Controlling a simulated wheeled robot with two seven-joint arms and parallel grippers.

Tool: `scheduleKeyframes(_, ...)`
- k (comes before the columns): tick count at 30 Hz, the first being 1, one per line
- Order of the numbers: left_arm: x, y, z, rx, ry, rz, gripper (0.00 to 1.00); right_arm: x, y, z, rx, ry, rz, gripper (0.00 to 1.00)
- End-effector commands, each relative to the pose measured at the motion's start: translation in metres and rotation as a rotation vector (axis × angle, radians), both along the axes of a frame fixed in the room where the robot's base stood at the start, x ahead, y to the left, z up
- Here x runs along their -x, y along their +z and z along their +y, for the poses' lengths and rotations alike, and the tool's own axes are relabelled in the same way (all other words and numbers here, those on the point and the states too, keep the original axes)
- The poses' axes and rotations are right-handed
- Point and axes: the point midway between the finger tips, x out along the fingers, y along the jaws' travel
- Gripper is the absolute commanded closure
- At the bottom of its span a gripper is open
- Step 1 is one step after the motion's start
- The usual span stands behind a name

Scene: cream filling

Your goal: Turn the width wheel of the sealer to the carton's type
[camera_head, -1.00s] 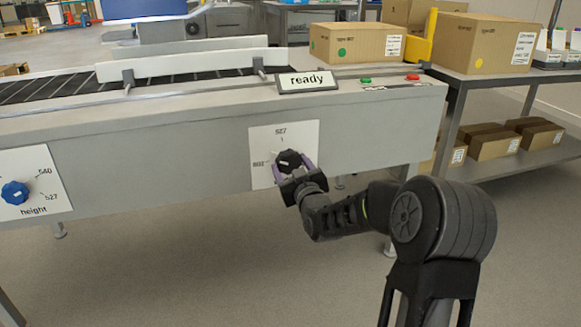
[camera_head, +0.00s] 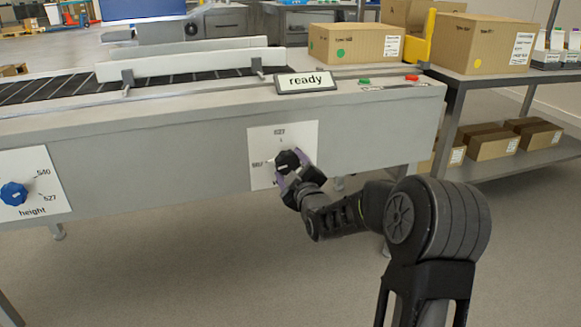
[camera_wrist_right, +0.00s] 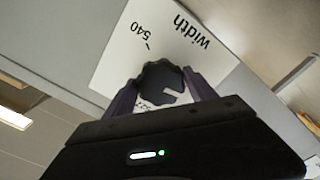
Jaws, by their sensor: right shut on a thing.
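The width wheel (camera_head: 288,158) is a dark knob with a white mark on a white panel (camera_head: 306,134) on the sealer's front. The panel shows 527 at the top and a blurred number at the left. In the right wrist view the wheel (camera_wrist_right: 160,76) sits between purple fingers, with "540" and "width" upside down beside it. My right gripper (camera_head: 289,170) is shut on the wheel; its fingers also show in the wrist view (camera_wrist_right: 162,94). A carton (camera_head: 355,43) with a green dot stands at the sealer's right end; its type print is too small to read. My left gripper is out of view.
The blue height wheel (camera_head: 13,194) is on the far left panel. A "ready" display (camera_head: 306,82), a green button (camera_head: 364,81) and a red button (camera_head: 411,78) are on the sealer's top. A carton with a yellow dot (camera_head: 485,45) stands on the right table.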

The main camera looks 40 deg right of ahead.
Motion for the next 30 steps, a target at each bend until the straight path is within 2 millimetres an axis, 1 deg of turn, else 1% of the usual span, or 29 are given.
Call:
scheduleKeyframes(1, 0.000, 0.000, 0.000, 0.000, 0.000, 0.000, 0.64, 0.000, -0.002, 0.000, 0.000, 0.000, 0.005, 0.76)
scheduleKeyframes(9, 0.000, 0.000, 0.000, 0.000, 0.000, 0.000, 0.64, 0.000, -0.002, 0.000, -0.001, 0.000, 0.005, 0.76)
scheduleKeyframes(10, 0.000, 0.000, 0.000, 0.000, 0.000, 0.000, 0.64, 0.000, -0.002, 0.000, -0.001, 0.000, 0.005, 0.33)
scheduleKeyframes(17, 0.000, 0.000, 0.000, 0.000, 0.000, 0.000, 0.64, 0.000, -0.001, 0.000, -0.001, 0.000, 0.003, 0.14)
scheduleKeyframes(26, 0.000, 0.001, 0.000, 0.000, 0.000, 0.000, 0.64, 0.001, 0.000, 0.000, 0.000, -0.001, 0.001, 0.13)
scheduleKeyframes(30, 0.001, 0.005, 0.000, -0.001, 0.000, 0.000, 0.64, 0.011, 0.001, 0.003, 0.000, 0.000, 0.001, 0.13)
